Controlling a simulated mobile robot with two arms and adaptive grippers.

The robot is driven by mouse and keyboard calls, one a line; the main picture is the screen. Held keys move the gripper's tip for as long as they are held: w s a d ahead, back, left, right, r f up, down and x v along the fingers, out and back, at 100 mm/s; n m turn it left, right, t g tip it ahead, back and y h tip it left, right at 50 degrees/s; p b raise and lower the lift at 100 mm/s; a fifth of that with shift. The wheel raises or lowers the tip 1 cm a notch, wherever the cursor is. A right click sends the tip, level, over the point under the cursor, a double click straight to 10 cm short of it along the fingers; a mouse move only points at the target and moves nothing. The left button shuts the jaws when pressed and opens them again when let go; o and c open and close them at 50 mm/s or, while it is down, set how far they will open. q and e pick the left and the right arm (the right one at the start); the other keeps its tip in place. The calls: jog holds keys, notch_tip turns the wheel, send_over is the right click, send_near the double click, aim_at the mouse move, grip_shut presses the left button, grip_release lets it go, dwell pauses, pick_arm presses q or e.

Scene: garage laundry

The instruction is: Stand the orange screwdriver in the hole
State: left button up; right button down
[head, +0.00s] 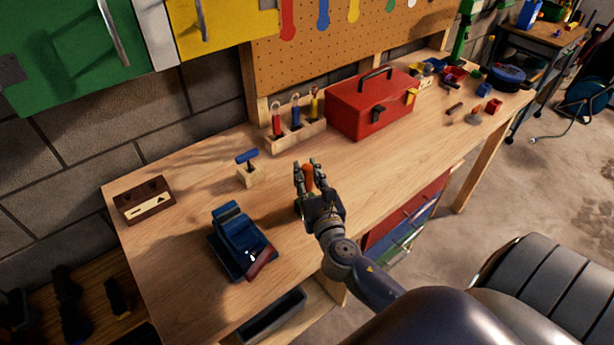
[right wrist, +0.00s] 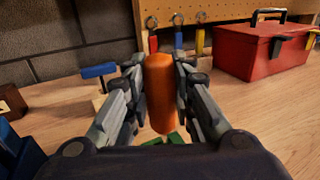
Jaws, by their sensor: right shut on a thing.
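The orange screwdriver shows as an orange handle (head: 308,177) between the fingers of my right gripper (head: 307,168). In the right wrist view the handle (right wrist: 161,92) stands roughly upright between the two fingers (right wrist: 160,95), which are shut on it. Its shaft and tip are hidden. A dark brown block (head: 145,199) with a light front label bearing marks stands at the left of the bench; dark openings show in its top. I cannot tell which opening the task means. My left gripper is not in view.
A wooden rack (head: 296,133) holds several tools beside a red toolbox (head: 370,102). A blue-handled tool (head: 247,156) stands in a small wooden block. A blue vise-like tool (head: 238,240) is at the front left. Green parts (right wrist: 175,138) show below the handle. Bare bench (head: 200,190) lies between.

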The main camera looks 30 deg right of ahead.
notch_tip(320, 180, up, 10)
jog(key=shift+p, duration=1.2)
notch_tip(320, 180, up, 6)
jog(key=p, duration=0.6)
jog(key=shift+f+p, duration=0.1)
jog(key=shift+p, duration=0.25)
dwell(0.4)
